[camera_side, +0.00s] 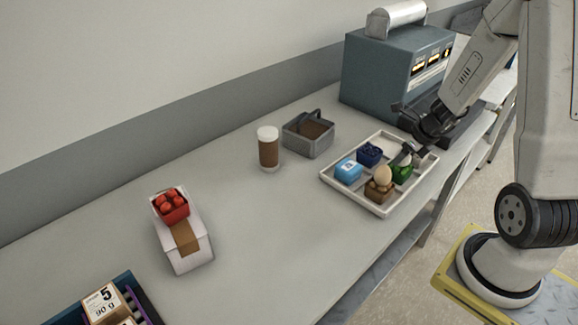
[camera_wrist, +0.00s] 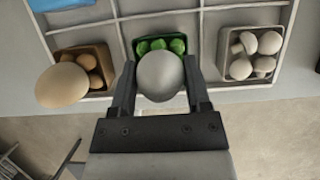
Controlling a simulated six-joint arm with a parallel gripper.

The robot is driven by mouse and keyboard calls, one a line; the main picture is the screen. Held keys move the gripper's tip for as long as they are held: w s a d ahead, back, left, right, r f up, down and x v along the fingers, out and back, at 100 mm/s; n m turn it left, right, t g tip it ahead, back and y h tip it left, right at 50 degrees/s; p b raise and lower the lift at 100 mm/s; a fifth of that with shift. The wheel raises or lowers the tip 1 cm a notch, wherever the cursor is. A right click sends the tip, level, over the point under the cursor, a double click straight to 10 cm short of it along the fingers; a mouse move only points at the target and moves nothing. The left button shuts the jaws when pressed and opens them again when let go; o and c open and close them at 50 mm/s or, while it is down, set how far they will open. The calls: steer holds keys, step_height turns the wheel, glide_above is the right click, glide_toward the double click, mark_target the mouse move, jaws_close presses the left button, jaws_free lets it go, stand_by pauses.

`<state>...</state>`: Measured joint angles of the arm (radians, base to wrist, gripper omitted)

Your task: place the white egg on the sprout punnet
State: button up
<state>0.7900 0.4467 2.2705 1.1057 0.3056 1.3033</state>
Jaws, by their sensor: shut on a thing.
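The white egg (camera_wrist: 160,76) sits between the fingers of my gripper (camera_wrist: 160,90), which is shut on it. The sprout punnet (camera_wrist: 146,46) is green with bright green sprouts. In the wrist view the egg overlaps its near part, and I cannot tell whether the egg touches the sprouts. In the side view the sprout punnet (camera_side: 402,173) stands in the tray (camera_side: 368,205), with my gripper (camera_side: 407,155) right above it. The white egg is not clearly visible there.
A beige egg (camera_wrist: 62,85) sits on a brown punnet (camera_wrist: 97,53) to the left. A mushroom punnet (camera_wrist: 250,55) is to the right. The tray also holds a dark blue punnet (camera_side: 369,154) and a light blue item (camera_side: 348,170). A teal machine (camera_side: 385,75) stands behind.

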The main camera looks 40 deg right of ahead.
steer(key=shift+f, duration=0.1)
steer(key=o, duration=0.9)
steer(key=shift+o, duration=0.2)
steer(key=v, duration=1.2)
steer(key=shift+a, duration=0.1)
stand_by(0.5)
